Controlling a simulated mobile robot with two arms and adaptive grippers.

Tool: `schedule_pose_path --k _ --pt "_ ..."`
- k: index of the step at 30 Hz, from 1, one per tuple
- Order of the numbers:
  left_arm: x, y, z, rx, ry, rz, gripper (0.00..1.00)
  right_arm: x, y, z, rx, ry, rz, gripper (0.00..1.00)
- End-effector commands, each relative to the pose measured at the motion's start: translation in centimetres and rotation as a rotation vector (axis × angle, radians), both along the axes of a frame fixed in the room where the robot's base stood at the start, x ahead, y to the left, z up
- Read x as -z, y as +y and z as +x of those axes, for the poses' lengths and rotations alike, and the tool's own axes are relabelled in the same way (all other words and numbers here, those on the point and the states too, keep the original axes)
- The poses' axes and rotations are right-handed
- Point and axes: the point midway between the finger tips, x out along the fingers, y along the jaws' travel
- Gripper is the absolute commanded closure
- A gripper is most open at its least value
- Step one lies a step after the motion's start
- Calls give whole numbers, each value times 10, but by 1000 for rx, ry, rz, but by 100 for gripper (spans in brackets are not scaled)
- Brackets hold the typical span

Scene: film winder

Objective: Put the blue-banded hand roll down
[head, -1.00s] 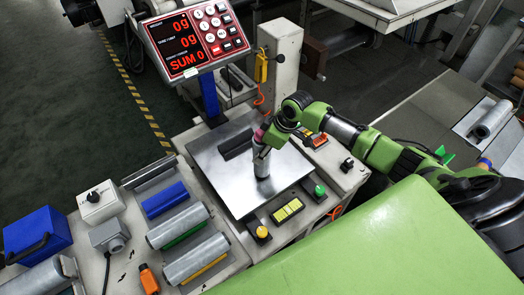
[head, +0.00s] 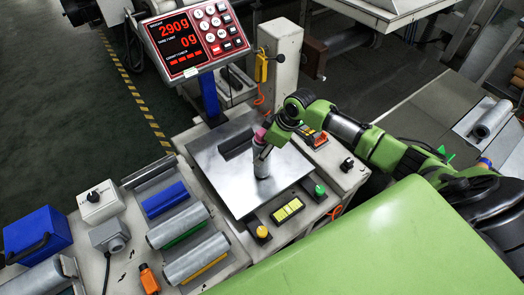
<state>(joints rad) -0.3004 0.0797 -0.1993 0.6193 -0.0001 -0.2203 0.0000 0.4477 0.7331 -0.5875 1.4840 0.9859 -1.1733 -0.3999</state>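The hand roll (head: 262,166), a grey film roll, stands upright on the metal plate (head: 285,172) of the scale, with its lower end at the plate. Its blue band cannot be made out. My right gripper (head: 263,147) is at the top of the roll and appears shut on it; the fingers are small and partly hidden. The scale display (head: 185,42) reads 290g on its top line and 0g below. My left gripper is not in view.
Left of the scale are an empty blue cradle (head: 165,200), a roll on a green cradle (head: 178,226) and a roll on a yellow cradle (head: 196,258). A dark bar (head: 236,146) lies at the plate's back. A green surface (head: 390,250) fills the front right.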

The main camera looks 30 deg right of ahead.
Motion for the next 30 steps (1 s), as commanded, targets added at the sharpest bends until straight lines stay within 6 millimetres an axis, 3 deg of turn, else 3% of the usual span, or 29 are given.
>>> schedule_pose_path --k 9,15,30 --pt "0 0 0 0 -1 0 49 -63 -18 -19 -2 -3 -3 43" --pt "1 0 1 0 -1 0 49 -89 -25 -28 -1 -1 -1 43" --pt "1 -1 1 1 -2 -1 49 -98 -26 -30 -1 -1 0 43"
